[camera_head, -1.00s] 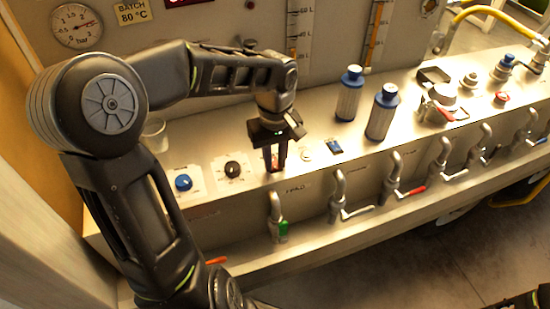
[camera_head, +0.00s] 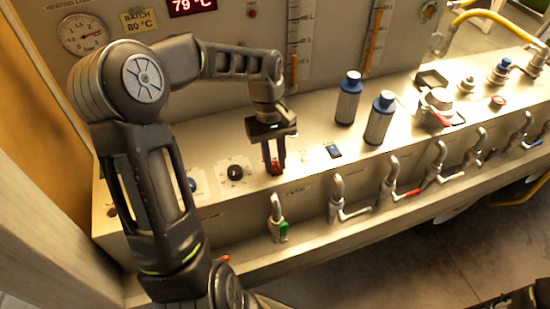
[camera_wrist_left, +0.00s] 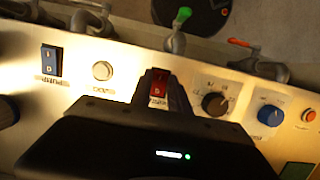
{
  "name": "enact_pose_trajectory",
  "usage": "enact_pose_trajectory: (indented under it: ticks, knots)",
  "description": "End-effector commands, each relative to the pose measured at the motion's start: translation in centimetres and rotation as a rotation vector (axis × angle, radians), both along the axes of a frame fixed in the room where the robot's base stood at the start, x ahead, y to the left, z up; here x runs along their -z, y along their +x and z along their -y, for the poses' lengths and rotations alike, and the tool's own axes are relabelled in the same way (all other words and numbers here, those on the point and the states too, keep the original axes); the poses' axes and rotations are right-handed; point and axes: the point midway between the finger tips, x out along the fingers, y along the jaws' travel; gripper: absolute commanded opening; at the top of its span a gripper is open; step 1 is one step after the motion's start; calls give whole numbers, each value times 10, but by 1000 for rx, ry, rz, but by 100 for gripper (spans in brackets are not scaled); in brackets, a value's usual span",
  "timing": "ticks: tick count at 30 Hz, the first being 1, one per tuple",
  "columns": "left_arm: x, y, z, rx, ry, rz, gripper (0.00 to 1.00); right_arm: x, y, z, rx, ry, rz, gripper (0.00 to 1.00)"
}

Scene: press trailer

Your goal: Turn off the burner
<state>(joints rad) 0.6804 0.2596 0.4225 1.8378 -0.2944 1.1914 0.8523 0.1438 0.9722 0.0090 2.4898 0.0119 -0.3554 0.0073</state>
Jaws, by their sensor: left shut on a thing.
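A red rocker switch (camera_wrist_left: 158,86) is on the sloped panel in the left wrist view, with a small label below it that is too blurred to read. My left gripper (camera_head: 274,169) points down at it in the head view. Its dark fingers close around the switch, and a bit of red shows between the tips. My left gripper's black body covers the lower middle of the wrist view. Which way the switch is tipped is hard to tell. My right gripper is not seen.
Beside the switch are a black dial (camera_head: 235,173), a blue knob (camera_wrist_left: 270,115) and a blue rocker switch (camera_head: 333,151). Two blue-capped bottles (camera_head: 348,97) stand to the right. Several taps line the front edge. A display (camera_head: 192,5) reads 79 °C.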

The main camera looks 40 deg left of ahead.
Motion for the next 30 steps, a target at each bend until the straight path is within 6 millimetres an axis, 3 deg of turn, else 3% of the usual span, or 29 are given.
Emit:
enact_pose_trajectory:
  ticks: [9,20,30]
  knots:
    - [0,0,0,0,0,1,44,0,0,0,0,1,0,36]
    - [-5,1,-1,0,2,2,44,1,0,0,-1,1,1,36]
    - [-53,9,-12,-1,3,6,44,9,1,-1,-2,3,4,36]
